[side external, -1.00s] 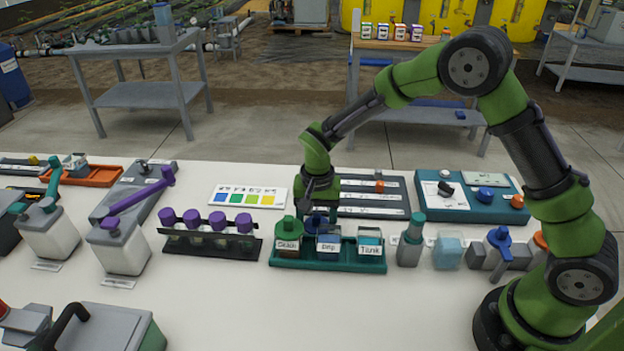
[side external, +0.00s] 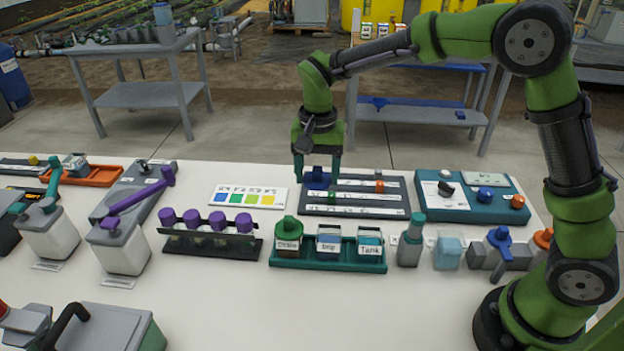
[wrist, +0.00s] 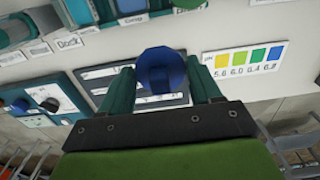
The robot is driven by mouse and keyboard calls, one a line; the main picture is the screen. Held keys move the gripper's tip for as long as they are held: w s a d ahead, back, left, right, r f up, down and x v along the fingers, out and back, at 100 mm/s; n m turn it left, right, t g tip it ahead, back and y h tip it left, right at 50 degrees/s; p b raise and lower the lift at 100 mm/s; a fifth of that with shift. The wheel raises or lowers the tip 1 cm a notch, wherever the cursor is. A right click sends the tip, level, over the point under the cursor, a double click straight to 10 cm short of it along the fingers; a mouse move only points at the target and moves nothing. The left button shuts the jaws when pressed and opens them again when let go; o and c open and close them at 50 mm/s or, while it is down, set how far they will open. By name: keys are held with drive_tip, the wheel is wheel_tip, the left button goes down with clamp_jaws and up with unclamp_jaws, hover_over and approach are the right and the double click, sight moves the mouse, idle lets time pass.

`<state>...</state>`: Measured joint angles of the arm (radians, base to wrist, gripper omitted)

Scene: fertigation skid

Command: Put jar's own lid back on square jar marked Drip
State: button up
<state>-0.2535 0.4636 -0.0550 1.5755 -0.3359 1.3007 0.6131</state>
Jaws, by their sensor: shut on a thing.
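My gripper (side external: 317,179) is shut on a round blue lid (side external: 318,175) and holds it up over the back left of the grey slotted panel, behind the jar rack. In the wrist view the blue lid (wrist: 162,70) sits between the two teal fingers. The square jar marked Drip (side external: 328,244) stands upright in the middle of the dark green rack (side external: 325,264), with no lid on it. Its left neighbour (side external: 288,243) wears a green lid (side external: 287,228). The jar marked Tank (side external: 370,246) on its right shows no raised lid.
The grey slotted panel (side external: 350,211) lies behind the rack, with an orange knob (side external: 379,187) on it. A purple-capped vial rack (side external: 210,240) stands left, a grey bottle with a teal top (side external: 411,243) right. White table in front of the rack is clear.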

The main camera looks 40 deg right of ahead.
sight(321, 182)
drive_tip(key=shift+r, duration=0.75)
drive_tip(key=shift+n, duration=0.3)
drive_tip(key=s+a, duration=0.1)
drive_tip(key=s, duration=0.1)
drive_tip(key=s+a, duration=0.2)
drive_tip(key=shift+s+f, duration=0.1)
drive_tip(key=shift+s+a+f, duration=0.1)
drive_tip(key=shift+s+f, duration=0.45)
drive_tip(key=shift+f, duration=0.7)
drive_tip(key=shift+s+a+f, duration=0.1)
drive_tip(key=shift+s+f, duration=0.5)
drive_tip(key=shift+f, duration=0.7)
drive_tip(key=shift+s+f, duration=0.55)
drive_tip(key=shift+f, duration=0.7)
drive_tip(key=o, duration=1.1)
